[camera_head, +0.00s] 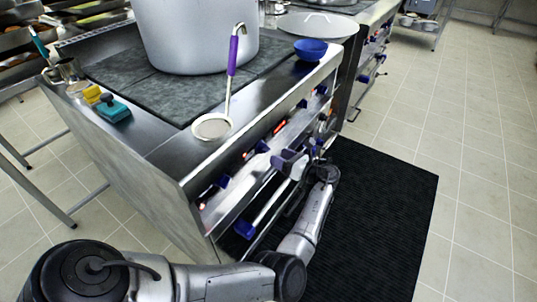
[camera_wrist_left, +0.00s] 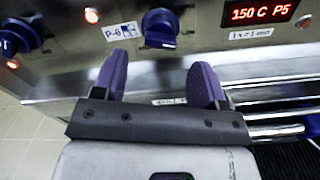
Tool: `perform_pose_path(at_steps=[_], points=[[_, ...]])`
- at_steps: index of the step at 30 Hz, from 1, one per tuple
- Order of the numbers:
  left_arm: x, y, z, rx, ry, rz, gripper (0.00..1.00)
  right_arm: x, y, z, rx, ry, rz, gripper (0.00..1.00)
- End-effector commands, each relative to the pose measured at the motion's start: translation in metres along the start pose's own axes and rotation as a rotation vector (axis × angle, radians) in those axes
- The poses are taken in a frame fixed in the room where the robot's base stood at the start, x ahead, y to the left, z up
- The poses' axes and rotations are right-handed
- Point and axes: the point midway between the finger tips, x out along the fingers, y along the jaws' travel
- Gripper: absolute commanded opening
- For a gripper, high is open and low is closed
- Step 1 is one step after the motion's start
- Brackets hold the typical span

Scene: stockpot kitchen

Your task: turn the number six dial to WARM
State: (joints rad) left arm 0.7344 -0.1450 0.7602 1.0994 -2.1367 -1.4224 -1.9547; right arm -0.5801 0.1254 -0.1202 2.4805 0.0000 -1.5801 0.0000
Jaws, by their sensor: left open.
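A dark blue dial (camera_wrist_left: 160,27) sits on the steel front panel in the left wrist view. A label reading P-6 (camera_wrist_left: 121,31) is just left of it. I cannot read the dial's setting, and no WARM mark is legible. My left gripper (camera_wrist_left: 160,72) is open, its two purple fingers spread below the dial, with nothing between them. The fingers look apart from the dial. In the head view the left gripper (camera_head: 288,161) is at the range's front panel. My right gripper is not in view.
Another blue dial (camera_wrist_left: 19,38) is at the far left of the panel. A red display (camera_wrist_left: 262,12) reads 150 C P5. A rail (camera_wrist_left: 275,115) runs below the panel. On top stand a large pot (camera_head: 195,35), a purple-handled strainer (camera_head: 212,126) and a blue bowl (camera_head: 310,49).

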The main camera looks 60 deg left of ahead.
Motion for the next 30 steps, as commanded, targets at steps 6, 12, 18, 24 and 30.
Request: perform_pose_path(at_steps=[6, 12, 18, 24, 30], points=[[0.033, -0.001, -0.002, -0.002, 0.0, 0.002, 0.66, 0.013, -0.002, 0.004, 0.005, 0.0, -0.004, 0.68], [0.049, -0.001, -0.001, -0.002, 0.0, 0.0, 0.66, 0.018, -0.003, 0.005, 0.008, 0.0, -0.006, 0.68], [0.054, 0.0, 0.0, -0.001, 0.001, -0.001, 0.66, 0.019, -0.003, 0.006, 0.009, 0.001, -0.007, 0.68], [0.054, 0.0, 0.0, -0.001, 0.001, -0.001, 0.66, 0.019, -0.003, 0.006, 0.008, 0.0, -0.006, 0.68], [0.054, 0.0, 0.0, -0.001, 0.0, -0.001, 0.5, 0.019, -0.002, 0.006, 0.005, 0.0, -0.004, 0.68]])
